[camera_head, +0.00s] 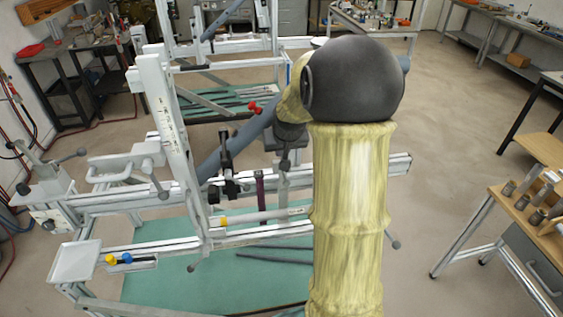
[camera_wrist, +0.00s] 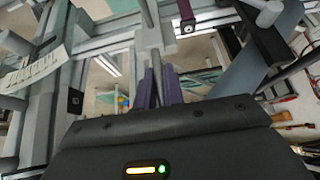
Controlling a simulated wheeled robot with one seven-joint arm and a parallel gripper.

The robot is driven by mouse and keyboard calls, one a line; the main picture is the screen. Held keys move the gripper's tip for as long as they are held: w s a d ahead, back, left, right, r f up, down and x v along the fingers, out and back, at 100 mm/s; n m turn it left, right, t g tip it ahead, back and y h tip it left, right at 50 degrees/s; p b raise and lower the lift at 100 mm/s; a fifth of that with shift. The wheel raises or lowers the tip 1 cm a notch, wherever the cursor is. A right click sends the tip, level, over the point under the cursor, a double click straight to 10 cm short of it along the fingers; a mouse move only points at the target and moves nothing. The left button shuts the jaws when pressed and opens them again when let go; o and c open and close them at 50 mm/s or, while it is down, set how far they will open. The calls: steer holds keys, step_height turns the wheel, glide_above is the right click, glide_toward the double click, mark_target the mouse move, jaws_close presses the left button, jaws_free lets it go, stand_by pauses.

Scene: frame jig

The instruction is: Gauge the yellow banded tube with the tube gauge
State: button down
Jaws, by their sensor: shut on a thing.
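A light grey tube (camera_head: 262,215) with a yellow band near its left end lies level along the front rail of the frame jig in the head view. It looks like the yellow banded tube. My gripper (camera_wrist: 157,75) shows in the wrist view with its purple fingers close together, shut on a slim grey part (camera_wrist: 153,48). This part may be the tube gauge, but I cannot tell for sure. In the head view my own arm hides much of the gripper area. Whether the held part touches the tube is not clear.
The jig (camera_head: 170,130) has white posts, rails and a black clamp (camera_head: 228,175). A purple strap (camera_head: 260,196) stands behind the tube. A thick blue-grey tube (camera_head: 235,145) slants across the jig. A wooden bench (camera_head: 520,205) with several fittings stands right; floor between is clear.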

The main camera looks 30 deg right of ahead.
steer(key=shift+w, duration=0.1)
steer(key=shift+s, duration=0.25)
steer(key=shift+s+a, duration=0.2)
steer(key=shift+s, duration=0.3)
steer(key=shift+s+a, duration=0.15)
steer(key=shift+s, duration=0.3)
steer(key=shift+s+f+b, duration=0.1)
steer(key=shift+b, duration=0.2)
steer(key=shift+s+a+f+b, duration=0.1)
steer(key=shift+s+a+b, duration=0.05)
steer(key=shift+s, duration=0.35)
steer(key=shift+s+a+f+b, duration=0.1)
steer(key=shift+s+b, duration=0.05)
steer(key=shift+s, duration=0.3)
steer(key=shift+s+a+f+b, duration=0.15)
steer(key=shift+s+f+b, duration=0.1)
steer(key=shift+s, duration=0.25)
steer(key=shift+s+a+f+b, duration=0.1)
steer(key=shift+s+b, duration=0.1)
steer(key=shift+s, duration=0.25)
